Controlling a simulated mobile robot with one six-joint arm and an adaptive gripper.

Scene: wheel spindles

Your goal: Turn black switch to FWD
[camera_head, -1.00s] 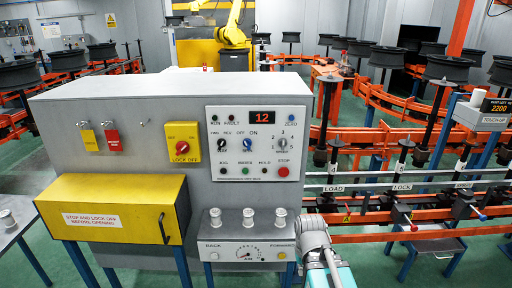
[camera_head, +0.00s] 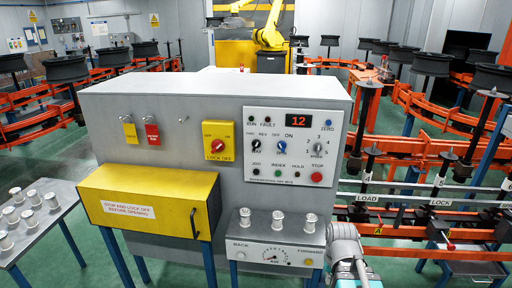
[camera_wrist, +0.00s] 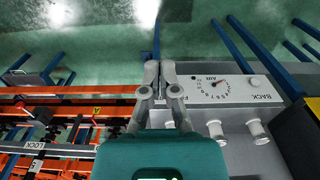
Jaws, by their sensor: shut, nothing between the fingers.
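The black switch (camera_head: 256,145) is a small knob at the left of the white control panel (camera_head: 262,183), under the FWD and REV labels. Its pointer is too small to read with certainty. A blue knob (camera_head: 281,147) sits to its right, under OFF and ON. My gripper (camera_wrist: 160,68) shows in the wrist view, shut and empty. It is beside the lower gauge panel (camera_wrist: 232,89), well away from the black switch. In the head view only my arm shows, at the bottom right of the cabinet; the fingers cannot be made out.
The grey cabinet (camera_head: 140,107) also carries a red lock-off switch (camera_head: 217,146) and a yellow box (camera_head: 125,214). White spools (camera_head: 277,221) stand on the ledge below the panel. A side table (camera_head: 62,224) with several white parts is at left. Orange rails (camera_head: 400,230) run at right.

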